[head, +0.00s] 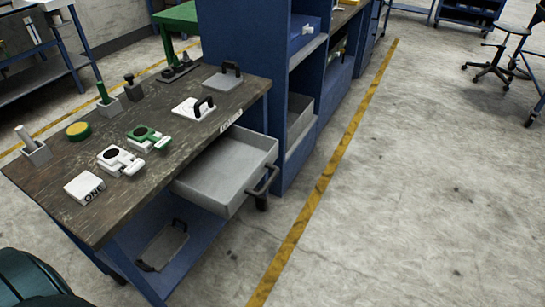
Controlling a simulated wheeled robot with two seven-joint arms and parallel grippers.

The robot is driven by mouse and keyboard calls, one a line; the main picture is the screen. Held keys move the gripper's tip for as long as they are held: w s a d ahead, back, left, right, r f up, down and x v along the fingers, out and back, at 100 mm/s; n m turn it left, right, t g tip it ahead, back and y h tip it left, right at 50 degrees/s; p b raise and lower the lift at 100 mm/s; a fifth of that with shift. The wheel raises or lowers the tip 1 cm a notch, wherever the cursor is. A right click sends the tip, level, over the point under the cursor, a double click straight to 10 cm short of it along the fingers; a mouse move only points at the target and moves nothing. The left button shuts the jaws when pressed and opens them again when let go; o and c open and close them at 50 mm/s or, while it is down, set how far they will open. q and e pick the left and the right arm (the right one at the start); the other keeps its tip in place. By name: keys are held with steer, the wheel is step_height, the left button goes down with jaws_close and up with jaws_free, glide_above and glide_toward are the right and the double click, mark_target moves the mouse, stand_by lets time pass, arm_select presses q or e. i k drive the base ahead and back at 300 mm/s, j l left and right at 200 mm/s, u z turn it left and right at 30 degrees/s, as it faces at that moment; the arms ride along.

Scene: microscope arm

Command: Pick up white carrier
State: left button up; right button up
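Two white things on the wooden workbench (60,205) could be the white carrier; I cannot tell which it is. One is a white part with a dark round opening (121,160), near the bench's middle, left of a similar green and white part (148,138). The other is a flat white plate with a black handle (190,108), farther back near the right edge. Both lie flat on the bench, apart from other things. Neither of my grippers is in view.
A white box marked ONE (84,188) lies at the near end. A grey plate with a handle (222,81) lies behind. An open drawer (228,173) juts out right; floor there is clear.

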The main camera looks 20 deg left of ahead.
mark_target(114, 154)
steer(key=u, duration=1.85)
